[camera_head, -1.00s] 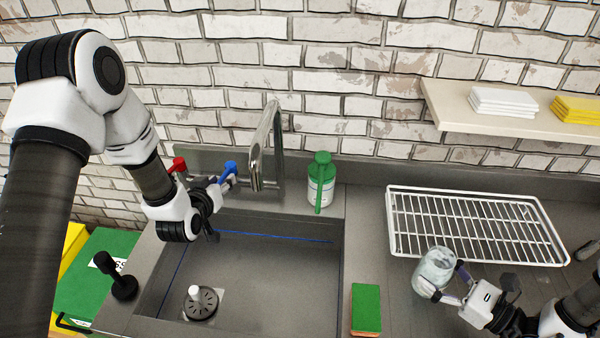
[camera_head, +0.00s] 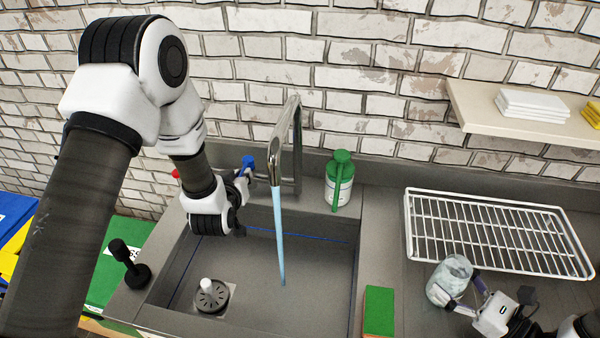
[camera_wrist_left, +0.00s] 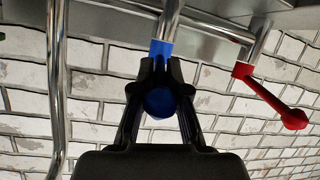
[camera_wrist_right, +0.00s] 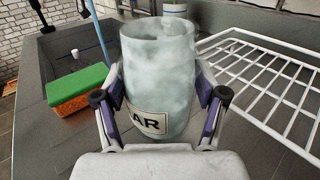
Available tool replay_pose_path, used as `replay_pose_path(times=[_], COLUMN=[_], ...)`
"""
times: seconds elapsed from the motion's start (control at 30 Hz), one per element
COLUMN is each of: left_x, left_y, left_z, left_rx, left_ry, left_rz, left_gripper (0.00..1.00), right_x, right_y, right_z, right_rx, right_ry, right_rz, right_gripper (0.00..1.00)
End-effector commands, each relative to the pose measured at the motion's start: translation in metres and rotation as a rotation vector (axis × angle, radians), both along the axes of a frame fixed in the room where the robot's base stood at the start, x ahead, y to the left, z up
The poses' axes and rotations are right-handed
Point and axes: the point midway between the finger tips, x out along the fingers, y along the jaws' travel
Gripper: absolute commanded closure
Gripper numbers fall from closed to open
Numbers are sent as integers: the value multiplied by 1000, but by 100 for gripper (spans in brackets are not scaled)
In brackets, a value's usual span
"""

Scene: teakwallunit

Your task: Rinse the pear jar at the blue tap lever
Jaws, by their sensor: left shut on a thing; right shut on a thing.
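The blue tap lever (camera_head: 247,163) is at the back left of the sink; it also shows in the left wrist view (camera_wrist_left: 161,49). My left gripper (camera_head: 241,182) is shut on it. A blue stream of water (camera_head: 279,235) falls from the metal spout (camera_head: 284,140) into the sink basin (camera_head: 315,265). The pear jar (camera_head: 452,276) is whitish and cloudy, right of the sink and in front of the rack. My right gripper (camera_head: 466,298) is shut on its sides. In the right wrist view the jar (camera_wrist_right: 160,75) is upright, its label partly hidden, reading "AR".
A white wire rack (camera_head: 410,235) lies behind the jar. A green and orange sponge (camera_head: 379,311) lies between the basin and the jar. A green-topped bottle (camera_head: 339,185) stands behind the sink. A red lever (camera_wrist_left: 285,110) is beside the blue one. A drain plug (camera_head: 207,285) is in the basin.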

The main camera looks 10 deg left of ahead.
Motion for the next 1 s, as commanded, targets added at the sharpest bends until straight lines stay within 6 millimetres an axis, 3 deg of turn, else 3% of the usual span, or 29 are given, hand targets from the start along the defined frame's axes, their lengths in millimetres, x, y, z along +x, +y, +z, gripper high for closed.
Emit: replay_pose_path(times=[0.07, 0.1, 0.13, 0.17, 0.5, 0.8, 1.0], left_x=[-1, -1, -1, -1, -4, -55, -70], left_y=[0, 0, 0, 0, -1, -9, -11], left_z=[-1, -1, -1, -1, 1, 22, 28], left_rx=[-1, -1, -1, -1, 0, 1, 0], left_ry=[4, 4, 4, 4, 2, 4, 2], left_rz=[0, 0, 0, 0, 0, -2, 0], left_gripper=[100, 75, 65, 61, 61, 61, 61], right_x=[0, 0, 0, 0, 0, 0, 0], right_y=[0, 0, 0, 0, 0, 0, 0], right_z=[0, 0, 0, 0, 0, 0, 0], right_rx=[1, 1, 1, 1, 1, 1, 1], right_ry=[-1, -1, -1, -1, -1, -1, -1], right_rz=[0, 0, 0, 0, 0, 0, 0], right_gripper=[70, 70, 70, 70, 70, 70, 70])
